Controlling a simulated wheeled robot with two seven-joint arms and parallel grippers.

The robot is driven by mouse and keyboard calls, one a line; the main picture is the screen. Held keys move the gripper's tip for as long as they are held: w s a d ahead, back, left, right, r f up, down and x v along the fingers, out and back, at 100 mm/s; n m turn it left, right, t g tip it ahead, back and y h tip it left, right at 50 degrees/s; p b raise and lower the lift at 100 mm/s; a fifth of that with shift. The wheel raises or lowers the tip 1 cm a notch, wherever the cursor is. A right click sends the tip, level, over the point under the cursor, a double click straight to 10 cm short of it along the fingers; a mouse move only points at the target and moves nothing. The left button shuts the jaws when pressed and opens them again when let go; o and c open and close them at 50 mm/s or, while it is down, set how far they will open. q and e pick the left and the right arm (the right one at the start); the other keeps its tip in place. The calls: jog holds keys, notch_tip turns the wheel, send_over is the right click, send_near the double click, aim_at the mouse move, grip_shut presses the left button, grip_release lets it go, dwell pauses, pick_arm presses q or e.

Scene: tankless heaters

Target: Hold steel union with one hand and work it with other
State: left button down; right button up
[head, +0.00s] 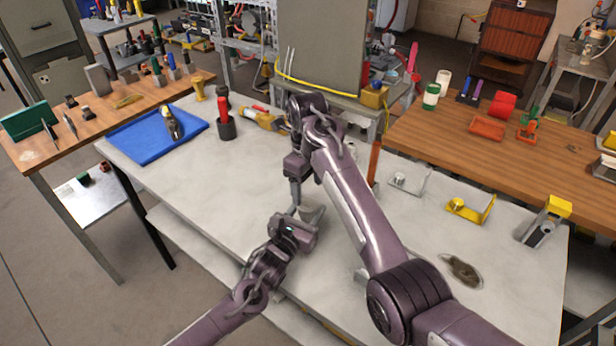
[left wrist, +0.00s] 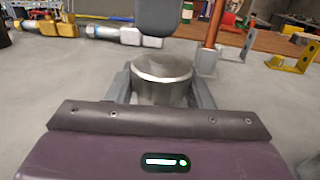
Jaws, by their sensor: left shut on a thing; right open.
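The steel union (left wrist: 163,82) is a short silver cylinder with a rim around its top. It stands upright between the fingers of my left gripper (head: 308,215), which is shut on it low over the grey table. In the head view the union is mostly hidden by my grippers. My right gripper (head: 295,200) points down from above, right over the union. It is open, and its dark finger (left wrist: 158,16) shows just above and behind the union in the left wrist view. I cannot tell whether it touches the union.
The front left of the table is clear.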

aim_at(308, 204)
jog(key=shift+f, duration=2.8)
jog(key=shift+c, duration=0.4)
jog(key=c, duration=0.9)
jog(key=n, duration=0.4)
jog(key=o, duration=1.1)
